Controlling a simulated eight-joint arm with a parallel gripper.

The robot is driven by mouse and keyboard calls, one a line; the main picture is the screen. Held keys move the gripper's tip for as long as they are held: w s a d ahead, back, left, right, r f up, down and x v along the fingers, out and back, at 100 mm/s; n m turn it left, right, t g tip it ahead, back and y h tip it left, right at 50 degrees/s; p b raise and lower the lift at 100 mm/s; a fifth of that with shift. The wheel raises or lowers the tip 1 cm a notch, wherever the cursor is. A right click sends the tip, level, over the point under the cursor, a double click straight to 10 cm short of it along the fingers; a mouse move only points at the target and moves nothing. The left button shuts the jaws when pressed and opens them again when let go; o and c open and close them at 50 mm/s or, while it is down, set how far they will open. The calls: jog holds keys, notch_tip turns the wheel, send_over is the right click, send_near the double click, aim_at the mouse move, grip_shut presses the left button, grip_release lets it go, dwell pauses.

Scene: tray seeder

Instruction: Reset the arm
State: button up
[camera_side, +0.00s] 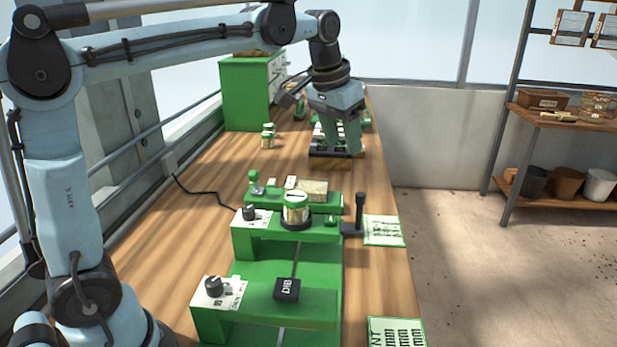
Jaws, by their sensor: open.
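My gripper (345,153) hangs from my arm over the far part of the wooden bench, fingers pointing down. It is open, and I see nothing held between its fingers. A dark tray (318,150) lies on the bench right by the fingers, partly hidden by them. I cannot tell whether the fingers touch it. The green tray seeder (290,256) stands nearer on the bench, with a jar (295,208) upright on it, knobs on white plates and a black block marked "DIB" (288,290).
Small jars (268,136) stand left of my gripper, near a green drawer cabinet (246,93). A black lever (358,212) sticks up at the seeder's right side, beside a printed card (384,231). A shelf (565,118) stands off the bench.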

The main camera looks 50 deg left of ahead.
jog(key=s+d+f+t, duration=0.1)
jog(key=s+f+t, duration=0.2)
jog(key=s+f, duration=0.9)
jog(key=s, duration=0.3)
jog(key=shift+s+d+t, duration=0.25)
jog(key=shift+s+t, duration=0.05)
jog(key=shift+t, duration=0.1)
